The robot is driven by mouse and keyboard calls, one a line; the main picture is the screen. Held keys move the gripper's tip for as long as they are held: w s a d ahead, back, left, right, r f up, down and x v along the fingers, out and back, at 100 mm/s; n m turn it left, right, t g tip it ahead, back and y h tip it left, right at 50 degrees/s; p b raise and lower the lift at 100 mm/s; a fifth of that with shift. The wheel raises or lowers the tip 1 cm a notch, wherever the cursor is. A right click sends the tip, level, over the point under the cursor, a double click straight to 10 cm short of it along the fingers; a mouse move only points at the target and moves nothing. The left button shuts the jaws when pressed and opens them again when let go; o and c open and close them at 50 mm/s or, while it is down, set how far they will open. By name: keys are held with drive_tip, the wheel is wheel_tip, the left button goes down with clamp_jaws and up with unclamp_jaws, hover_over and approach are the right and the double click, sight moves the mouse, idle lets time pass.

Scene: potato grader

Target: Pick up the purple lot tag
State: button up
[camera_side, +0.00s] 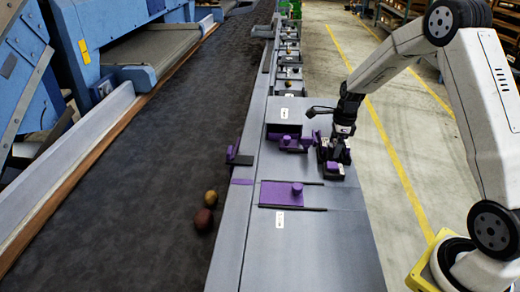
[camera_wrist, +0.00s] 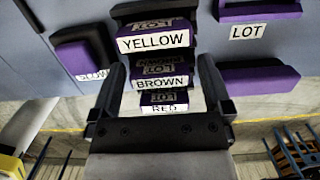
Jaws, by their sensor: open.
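Purple lot tags with white name strips reading YELLOW (camera_wrist: 153,38), BROWN (camera_wrist: 161,80) and RED (camera_wrist: 164,106) stand in a row in the wrist view. My gripper (camera_wrist: 162,63) is open, with one dark finger on each side of the row around the BROWN and RED tags. I cannot tell whether the fingers touch them. In the side view my gripper (camera_side: 334,158) points down low over the grey bench, at a purple block (camera_side: 333,167) partly hidden by the fingers. Which tag that is cannot be read there.
Purple-and-black blocks flank the row at left (camera_wrist: 85,56) and right (camera_wrist: 260,79). A grey box and purple handle (camera_side: 290,143) sit left of my gripper. Two potatoes (camera_side: 204,219) lie on the dark belt.

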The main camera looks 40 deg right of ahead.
sight(334, 143)
drive_tip(key=c, duration=1)
drive_tip(key=shift+r, duration=0.15)
drive_tip(key=shift+r, duration=0.45)
wheel_tip(334, 143, up, 2)
drive_tip(key=s+a+r, duration=0.2)
drive_tip(key=s+r, duration=0.3)
drive_tip(key=s, duration=0.1)
drive_tip(key=s+a+r, duration=0.2)
drive_tip(key=s+r, duration=0.2)
drive_tip(key=s, duration=0.3)
drive_tip(key=shift+s+a+r, duration=0.15)
drive_tip(key=shift+a+r, duration=0.1)
drive_tip(key=shift+r, duration=0.15)
